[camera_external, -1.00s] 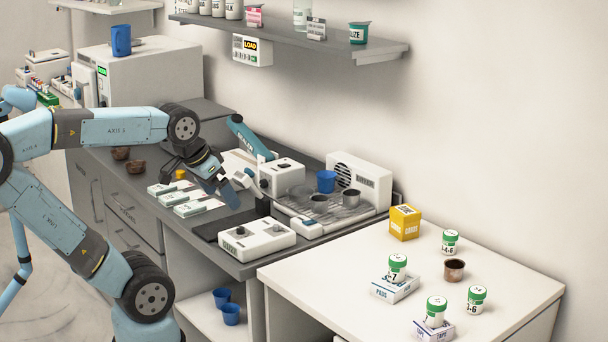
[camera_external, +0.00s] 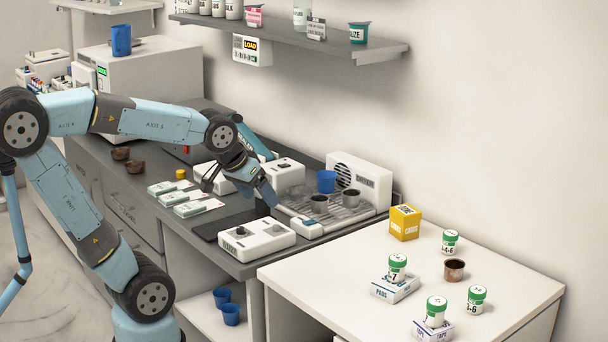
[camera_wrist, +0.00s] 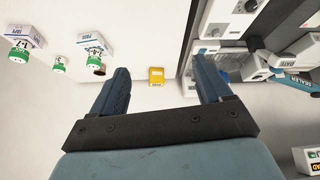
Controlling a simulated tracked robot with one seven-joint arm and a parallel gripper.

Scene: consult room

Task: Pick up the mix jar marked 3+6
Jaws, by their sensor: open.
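The jar that reads as 3 and 6 (camera_external: 476,299) is white with a green lid and stands upright on the white table (camera_external: 345,270), near its right side. A similar jar marked 4 and 6 (camera_external: 450,242) stands farther back. My gripper (camera_external: 240,190) is open and empty above the grey counter, well left of these jars. In the wrist view my gripper (camera_wrist: 160,82) has its fingers apart; which small jar there is 3+6 cannot be told.
A yellow box (camera_external: 404,223) and a brown cup (camera_external: 454,270) stand on the white table. A shelf (camera_external: 300,35) hangs above. The table's front left is clear.

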